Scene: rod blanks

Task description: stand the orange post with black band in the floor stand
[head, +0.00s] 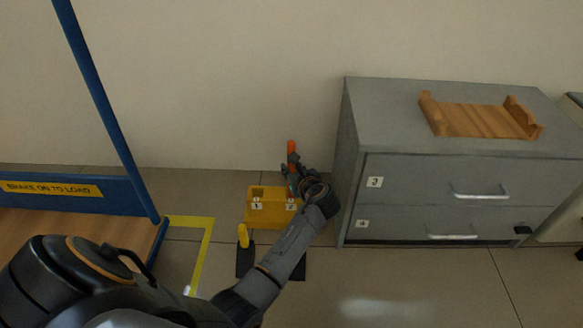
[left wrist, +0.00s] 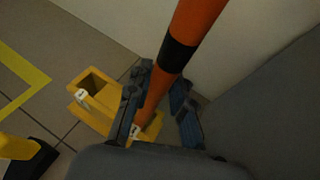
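The orange post with black band (head: 291,147) stands roughly upright at the floor stand's right side; it also shows in the left wrist view (left wrist: 198,18). The yellow floor stand (head: 264,220) has sockets marked 1 and 2. Socket 1 on the left looks empty, also in the left wrist view (left wrist: 92,82). The post's lower end is at socket 2; my gripper partly hides it, so I cannot tell how deep it sits. My left gripper (head: 293,176) has its fingers around the post below the band, apparently closed against it (left wrist: 160,88). My right gripper is out of view.
A grey drawer cabinet (head: 352,165) stands close on the right, with a wooden cradle (head: 480,121) on top. A yellow upright piece (head: 243,236) on a dark base stands in front of the stand. A blue-framed cart (head: 60,205) is at left. The wall is close behind.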

